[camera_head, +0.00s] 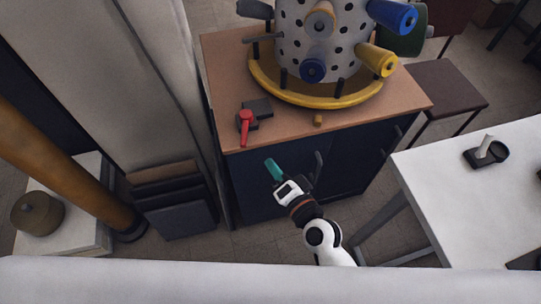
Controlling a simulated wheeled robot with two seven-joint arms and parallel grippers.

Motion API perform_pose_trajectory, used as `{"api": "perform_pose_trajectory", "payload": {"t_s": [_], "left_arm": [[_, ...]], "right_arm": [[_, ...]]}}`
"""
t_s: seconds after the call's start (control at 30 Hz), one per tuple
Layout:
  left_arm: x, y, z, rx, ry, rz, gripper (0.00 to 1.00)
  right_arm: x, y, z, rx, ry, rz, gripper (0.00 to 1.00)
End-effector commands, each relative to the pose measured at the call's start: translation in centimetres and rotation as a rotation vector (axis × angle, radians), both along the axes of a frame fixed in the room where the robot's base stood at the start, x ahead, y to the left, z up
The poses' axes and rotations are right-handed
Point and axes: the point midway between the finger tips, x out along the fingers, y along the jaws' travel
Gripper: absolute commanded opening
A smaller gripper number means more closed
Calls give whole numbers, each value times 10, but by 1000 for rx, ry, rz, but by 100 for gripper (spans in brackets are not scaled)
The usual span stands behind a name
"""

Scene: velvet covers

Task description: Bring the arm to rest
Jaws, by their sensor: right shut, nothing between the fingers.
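My right arm comes up from the bottom middle, white with dark joints. Its gripper (274,170) has teal fingertips and is shut and empty. It is in front of the dark blue cabinet (262,187), just below the front edge of its brown wooden top (226,112). I cannot tell whether it touches the cabinet front. My left gripper is not in view.
On the cabinet stand a dotted drum with coloured pegs (292,42) on a yellow ring and a black device with a red lever (245,122). A white table (440,185) is at right, dark folded covers (178,205) at left. Floor shows between cabinet and table.

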Motion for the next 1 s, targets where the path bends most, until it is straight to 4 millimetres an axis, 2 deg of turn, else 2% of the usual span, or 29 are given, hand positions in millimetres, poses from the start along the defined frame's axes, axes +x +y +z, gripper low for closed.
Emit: {"api": "perform_pose_trajectory", "payload": {"t_s": [0.37,0.67,0.77,0.83,0.87,1.0], "left_arm": [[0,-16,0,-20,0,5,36],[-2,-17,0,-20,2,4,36],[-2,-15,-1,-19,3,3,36],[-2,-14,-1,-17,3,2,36],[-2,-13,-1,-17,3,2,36],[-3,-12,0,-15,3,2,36]], "right_arm": [[-3,-1,1,0,-2,0,0],[-3,-1,-3,-8,3,-1,0],[-4,-5,-28,-60,32,0,0],[-7,-10,-62,-136,71,4,0],[-10,-14,-80,-178,92,7,0],[-35,-41,-179,-404,212,41,0]]}}
